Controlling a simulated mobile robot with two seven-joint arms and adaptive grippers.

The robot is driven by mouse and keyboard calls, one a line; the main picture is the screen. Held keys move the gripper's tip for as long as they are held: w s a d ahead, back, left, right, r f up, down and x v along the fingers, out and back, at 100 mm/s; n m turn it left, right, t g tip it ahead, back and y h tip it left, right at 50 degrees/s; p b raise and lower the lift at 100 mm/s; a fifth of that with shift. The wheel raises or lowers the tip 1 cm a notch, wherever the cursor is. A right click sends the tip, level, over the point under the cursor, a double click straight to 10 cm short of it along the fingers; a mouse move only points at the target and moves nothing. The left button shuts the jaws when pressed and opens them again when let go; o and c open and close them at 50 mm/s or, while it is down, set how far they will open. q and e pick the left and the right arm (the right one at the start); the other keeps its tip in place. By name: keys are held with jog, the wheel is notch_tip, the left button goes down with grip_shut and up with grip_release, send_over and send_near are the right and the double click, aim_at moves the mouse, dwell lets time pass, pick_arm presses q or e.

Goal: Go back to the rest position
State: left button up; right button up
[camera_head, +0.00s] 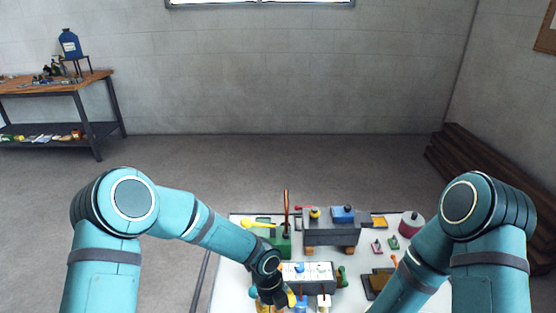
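My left arm reaches in from the left, and my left gripper (273,293) points down at the front of the white table (232,275). It is beside a white-faced box (311,272) with a blue knob, near small yellow and blue pieces at the bottom edge. Its fingers are small and dark, so I cannot tell if they are open or hold anything. My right forearm slopes down to the lower left over the table's right part and leaves the picture; its gripper is out of view.
On the table stand a grey block (333,236) with a blue piece (343,214) on top, a green block (281,243) with an upright brown rod, and a pink-grey cylinder (411,224). A workbench (45,88) stands far left. Brown stacked beams (470,160) lie along the right wall.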

pick_arm(q)
jog(key=s+a+f+n+t+h, duration=0.1)
jog(key=s+a+n, duration=0.4)
jog(key=n, duration=1)
jog(key=s+a+f+n+t, duration=0.1)
jog(key=s+a+f+n, duration=0.3)
jog(key=n, duration=1.2)
jog(key=s, duration=0.4)
jog(key=shift+a+t+h, duration=0.3)
jog(key=shift+a+h, duration=0.1)
jog(key=shift+f, duration=0.1)
